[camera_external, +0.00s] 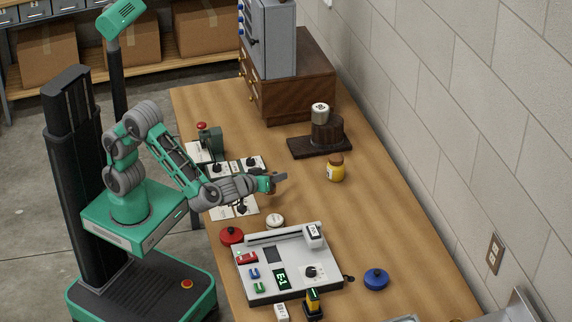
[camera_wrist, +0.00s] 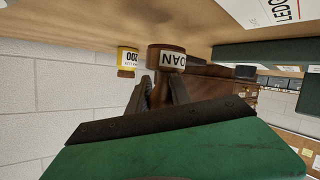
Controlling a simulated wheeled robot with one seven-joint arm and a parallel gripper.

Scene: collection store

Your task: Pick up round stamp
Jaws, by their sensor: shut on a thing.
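The round stamp (camera_wrist: 168,57) shows in the wrist view as a brown round piece with a white label, of which I read "OAN". It is between the tips of my gripper (camera_wrist: 160,88), which is shut on it. In the external view my gripper (camera_external: 277,180) is stretched out over the table, pointing right toward a yellow jar. There the stamp is too small and covered to make out clearly. Whether it touches the tabletop is hard to tell.
A yellow jar (camera_external: 335,168) stands ahead, also in the wrist view (camera_wrist: 127,61). A dark board (camera_external: 297,148) carries a brown block. White cards (camera_external: 224,212), a red-lidded pot (camera_external: 231,236), a white disc (camera_external: 275,220), a grey device (camera_external: 320,285) and a blue pot (camera_external: 376,279) are nearby.

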